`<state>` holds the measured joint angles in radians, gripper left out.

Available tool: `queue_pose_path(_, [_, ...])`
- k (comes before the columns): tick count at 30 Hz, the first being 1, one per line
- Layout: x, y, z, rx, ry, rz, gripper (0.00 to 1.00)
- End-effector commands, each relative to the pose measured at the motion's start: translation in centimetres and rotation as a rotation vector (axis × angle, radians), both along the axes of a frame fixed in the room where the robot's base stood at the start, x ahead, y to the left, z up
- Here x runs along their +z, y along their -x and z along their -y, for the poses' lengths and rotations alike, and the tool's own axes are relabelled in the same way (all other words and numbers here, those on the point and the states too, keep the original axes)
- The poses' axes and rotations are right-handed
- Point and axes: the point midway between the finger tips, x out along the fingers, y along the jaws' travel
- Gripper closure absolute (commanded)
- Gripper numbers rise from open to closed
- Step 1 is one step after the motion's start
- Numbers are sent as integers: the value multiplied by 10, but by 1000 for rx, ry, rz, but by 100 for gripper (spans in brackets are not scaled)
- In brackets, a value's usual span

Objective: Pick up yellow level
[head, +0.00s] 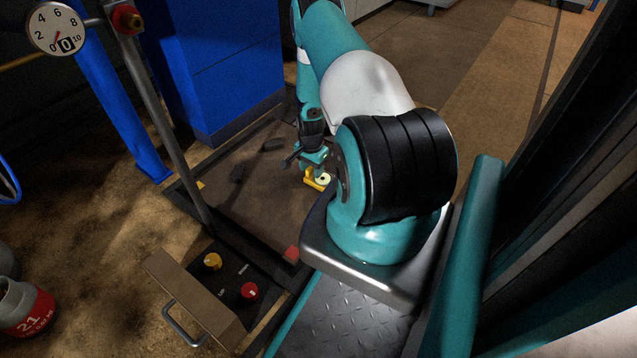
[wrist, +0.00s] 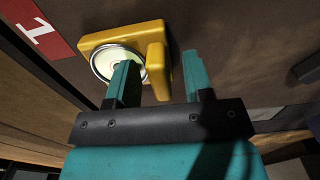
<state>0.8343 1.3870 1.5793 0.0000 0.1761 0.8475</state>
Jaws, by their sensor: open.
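The yellow level (wrist: 147,34) has a round, pale bubble vial in a metal ring and a raised yellow tab. In the head view the yellow level (head: 310,180) lies on the dark scale platform (head: 245,195), partly hidden by my arm. My gripper (wrist: 161,72) is open. Its two teal fingers reach toward the level in the wrist view, one on each side of the raised tab. The left finger overlaps the vial's edge in the picture; I cannot tell whether it touches. In the head view my gripper (head: 312,167) is just above the level.
A dial (head: 57,28) stands on a post at the left. A box with yellow and red knobs (head: 250,290) sits at the front. A blue cabinet (head: 225,60) stands behind. A red "1" label (wrist: 38,28) is left of the level.

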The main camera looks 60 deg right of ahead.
Motion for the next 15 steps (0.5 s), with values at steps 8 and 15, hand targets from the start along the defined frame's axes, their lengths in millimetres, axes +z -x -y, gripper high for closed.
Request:
queue_pose_path(8, [1, 0, 0, 0, 1, 1, 74])
queue_pose_path(15, [1, 0, 0, 0, 1, 1, 100])
